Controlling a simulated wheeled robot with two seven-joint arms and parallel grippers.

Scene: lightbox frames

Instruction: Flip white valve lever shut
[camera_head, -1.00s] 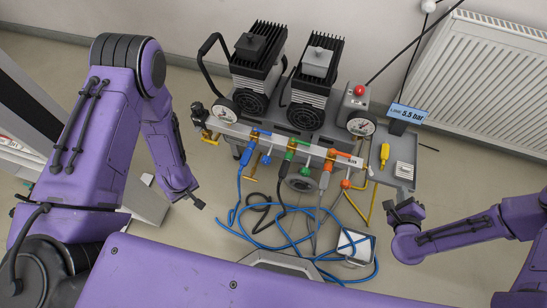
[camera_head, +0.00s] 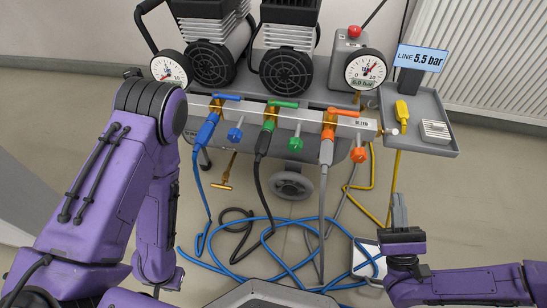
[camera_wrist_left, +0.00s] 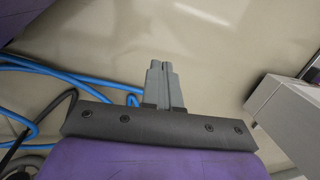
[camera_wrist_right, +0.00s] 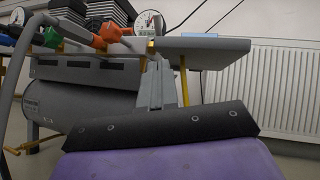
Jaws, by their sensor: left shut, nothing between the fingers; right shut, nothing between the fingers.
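A small white lever (camera_head: 388,131) appears at the right end of the manifold bar (camera_head: 352,126), just left of the grey side tray (camera_head: 438,147). It is small, and its exact angle is hard to tell. My right gripper (camera_head: 398,202) is shut and empty, below and in front of the tray, pointing up toward it and apart from the lever. In the right wrist view its shut fingers (camera_wrist_right: 158,72) overlap the tray's left end. My left gripper is mostly hidden behind its arm in the head view; the left wrist view shows its fingers (camera_wrist_left: 163,80) shut over bare floor.
The bar carries blue (camera_head: 226,97), green (camera_head: 283,104) and orange (camera_head: 343,113) levers with hoses below. Two gauges (camera_head: 365,70) stand above. The tray holds a yellow tag (camera_head: 402,112) and a white block (camera_head: 435,131). Blue hose (camera_head: 270,270) coils on the floor.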

